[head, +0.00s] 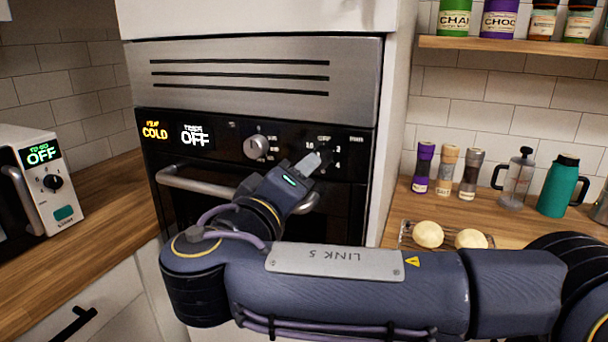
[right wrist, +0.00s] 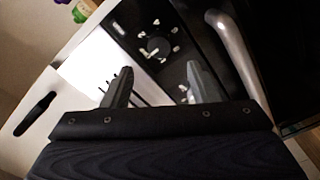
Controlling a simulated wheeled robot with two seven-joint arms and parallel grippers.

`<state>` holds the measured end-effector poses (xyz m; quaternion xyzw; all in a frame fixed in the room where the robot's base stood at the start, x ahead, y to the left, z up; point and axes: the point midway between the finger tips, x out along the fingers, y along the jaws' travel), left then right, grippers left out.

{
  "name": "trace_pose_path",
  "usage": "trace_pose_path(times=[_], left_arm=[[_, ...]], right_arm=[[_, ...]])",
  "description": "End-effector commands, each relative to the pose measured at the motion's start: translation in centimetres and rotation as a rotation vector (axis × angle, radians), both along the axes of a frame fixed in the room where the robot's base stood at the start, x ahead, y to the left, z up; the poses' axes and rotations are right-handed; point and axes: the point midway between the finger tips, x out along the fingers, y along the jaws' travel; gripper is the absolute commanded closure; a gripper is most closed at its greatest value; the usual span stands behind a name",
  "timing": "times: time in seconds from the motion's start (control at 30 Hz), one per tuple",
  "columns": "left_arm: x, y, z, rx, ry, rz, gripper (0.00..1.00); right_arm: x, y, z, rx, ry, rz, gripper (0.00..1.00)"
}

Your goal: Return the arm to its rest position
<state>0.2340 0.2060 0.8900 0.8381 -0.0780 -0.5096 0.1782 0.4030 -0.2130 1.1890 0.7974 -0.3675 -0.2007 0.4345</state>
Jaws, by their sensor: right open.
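My right arm (head: 330,275) reaches across the lower head view from the right and bends up toward the oven (head: 255,75). My right gripper (head: 316,160) is at the oven's control panel, by the right-hand dial, which it partly covers. In the right wrist view its two fingers (right wrist: 160,70) are apart with nothing held between them. The dark dial (right wrist: 157,48) shows just beyond the fingertips, ringed by white marks. I cannot tell whether a finger touches it. My left gripper is not in view.
The oven handle (head: 190,184) runs just below the panel, close to my wrist. A silver knob (head: 256,147) is left of my gripper; the displays read COLD and OFF. On the right counter, a rack (head: 405,240) with buns, a green jug (head: 558,188) and a French press (head: 515,180) stand near my arm.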

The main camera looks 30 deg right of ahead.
Motion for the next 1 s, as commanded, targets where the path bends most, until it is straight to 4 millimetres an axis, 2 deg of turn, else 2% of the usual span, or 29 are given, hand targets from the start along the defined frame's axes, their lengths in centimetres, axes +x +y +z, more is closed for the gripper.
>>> trace_pose_path(times=[0.47, 0.6, 0.67, 0.77, 0.83, 0.93, 1.0], left_arm=[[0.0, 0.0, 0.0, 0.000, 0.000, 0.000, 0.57], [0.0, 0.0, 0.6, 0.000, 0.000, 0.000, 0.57], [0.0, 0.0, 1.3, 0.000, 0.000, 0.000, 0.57], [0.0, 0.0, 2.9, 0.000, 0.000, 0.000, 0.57], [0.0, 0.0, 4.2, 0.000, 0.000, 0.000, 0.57], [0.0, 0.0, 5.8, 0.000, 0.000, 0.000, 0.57], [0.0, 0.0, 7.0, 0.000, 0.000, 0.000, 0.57]], right_arm=[[-0.1, 0.1, 0.0, 0.000, 0.000, 0.000, 0.46], [-0.3, -1.3, -0.9, 0.024, 0.064, -0.009, 0.46], [-0.7, -2.9, -2.3, 0.063, 0.151, -0.016, 0.46], [-2.5, -6.4, -6.5, 0.194, 0.362, -0.021, 0.46], [-5.0, -8.2, -10.2, 0.343, 0.515, -0.010, 0.46], [-9.3, -8.6, -15.3, 0.611, 0.677, 0.028, 0.46], [-12.2, -7.5, -17.8, 0.818, 0.728, 0.069, 0.46]])
